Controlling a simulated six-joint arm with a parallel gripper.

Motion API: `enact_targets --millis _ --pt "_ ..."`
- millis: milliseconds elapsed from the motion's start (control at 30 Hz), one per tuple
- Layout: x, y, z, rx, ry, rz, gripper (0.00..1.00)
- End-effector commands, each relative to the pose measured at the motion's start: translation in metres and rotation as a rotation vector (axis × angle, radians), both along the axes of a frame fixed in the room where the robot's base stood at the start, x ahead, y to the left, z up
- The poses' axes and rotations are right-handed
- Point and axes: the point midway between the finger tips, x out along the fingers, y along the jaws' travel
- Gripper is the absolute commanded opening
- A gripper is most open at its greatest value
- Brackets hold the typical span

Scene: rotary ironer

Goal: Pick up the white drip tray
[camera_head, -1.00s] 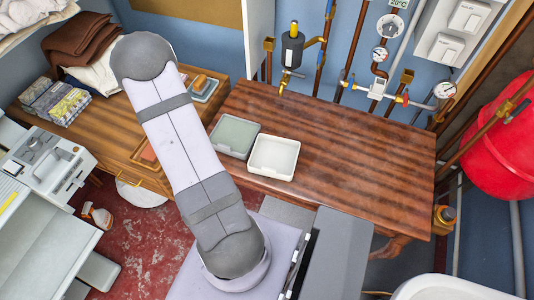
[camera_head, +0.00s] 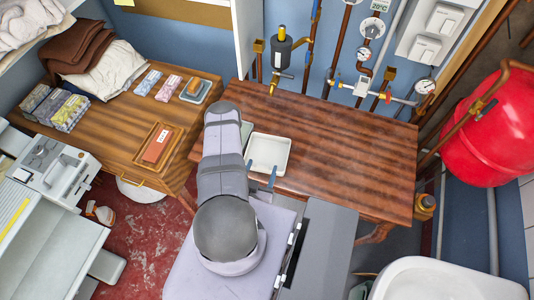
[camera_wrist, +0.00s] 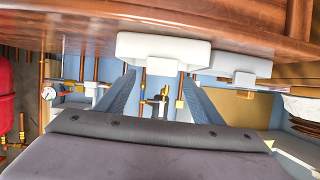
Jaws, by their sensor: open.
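The white drip tray (camera_head: 268,153) is a shallow, square, open dish lying on the wooden table near its left end. It also shows at the top middle of the wrist view (camera_wrist: 165,48), where the picture is upside down. My gripper (camera_head: 261,174) is open and empty, its two blue-grey fingers at the tray's near edge. In the wrist view the fingers (camera_wrist: 160,88) stand apart and point towards the tray's near side. I cannot tell whether they touch it. My arm hides part of the area left of the tray.
A second, grey-green tray (camera_head: 246,131) lies close to the left, mostly hidden by my arm. The wooden table (camera_head: 345,150) is clear to the right. Pipes and a brass valve (camera_head: 273,85) stand behind it. A sideboard (camera_head: 110,125) with boxes and cloths is at left.

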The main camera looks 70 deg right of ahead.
Motion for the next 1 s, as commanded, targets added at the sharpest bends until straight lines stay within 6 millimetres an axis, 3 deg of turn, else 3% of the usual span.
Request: enact_targets --millis 267,1000 --pt "-0.001 0.011 -0.005 0.003 0.032 0.031 0.61" --pt "0.001 -0.009 -0.014 0.004 0.031 0.031 0.61"
